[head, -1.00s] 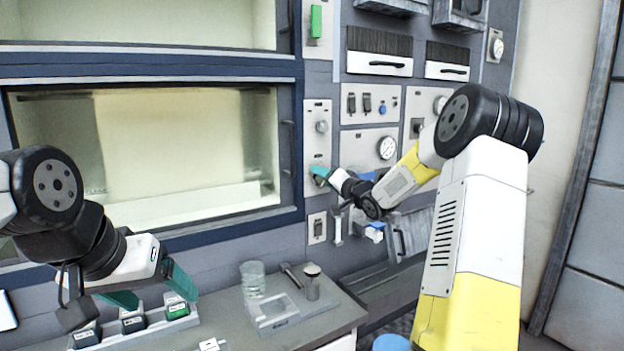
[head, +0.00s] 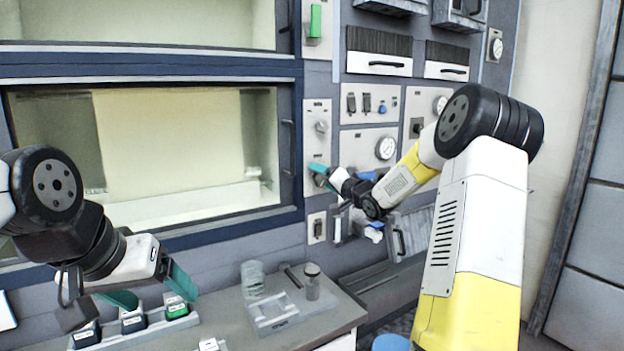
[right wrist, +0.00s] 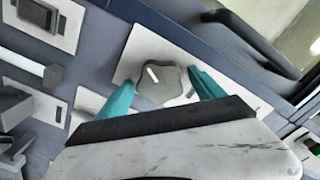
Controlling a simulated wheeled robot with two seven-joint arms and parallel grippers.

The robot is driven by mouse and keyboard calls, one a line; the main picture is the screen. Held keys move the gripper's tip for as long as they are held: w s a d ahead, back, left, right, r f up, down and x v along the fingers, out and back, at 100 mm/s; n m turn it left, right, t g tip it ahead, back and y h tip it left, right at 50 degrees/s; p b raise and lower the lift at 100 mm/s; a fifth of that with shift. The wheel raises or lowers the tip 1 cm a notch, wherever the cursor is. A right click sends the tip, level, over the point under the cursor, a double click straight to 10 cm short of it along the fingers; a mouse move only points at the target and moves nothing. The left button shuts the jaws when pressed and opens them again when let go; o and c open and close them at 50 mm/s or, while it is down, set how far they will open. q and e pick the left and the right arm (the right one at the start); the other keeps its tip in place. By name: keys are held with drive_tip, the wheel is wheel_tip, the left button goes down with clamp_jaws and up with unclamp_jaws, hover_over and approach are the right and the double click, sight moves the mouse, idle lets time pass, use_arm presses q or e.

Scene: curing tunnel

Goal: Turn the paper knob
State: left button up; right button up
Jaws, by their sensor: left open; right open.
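In the head view the right gripper (head: 319,174) is at the lower part of a narrow panel (head: 318,108) beside the window, and hides most of that knob. A second knob (head: 322,127) is above it. No label reading "paper" is legible. My left gripper (head: 150,288) is open and empty at the lower left.
Below the left gripper is a rack with several small blocks, one green (head: 177,308). A glass (head: 252,278), a jar (head: 312,282) and a grey tray (head: 262,327) stand on the counter.

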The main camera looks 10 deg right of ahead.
drive_tip(key=v, duration=0.7)
drive_tip(key=shift+s+d, duration=0.15)
drive_tip(key=shift+s, duration=0.2)
drive_tip(key=shift+r, duration=0.1)
drive_tip(key=s+a+f+n+g+h, duration=0.1)
drive_tip(key=s+a+n+g, duration=0.1)
drive_tip(key=s, duration=1)
drive_tip(key=s+a+f+n+g+h, duration=0.1)
drive_tip(key=s+a+g, duration=0.4)
drive_tip(key=s, duration=0.8)
drive_tip(key=s+a+f+n+g+h, duration=0.1)
drive_tip(key=s+a+n+g+h, duration=0.1)
drive_tip(key=s, duration=1)
drive_tip(key=shift+s+a+f+n+g, duration=0.25)
drive_tip(key=shift+a+n+g, duration=0.35)
drive_tip(key=shift+a+g, duration=0.25)
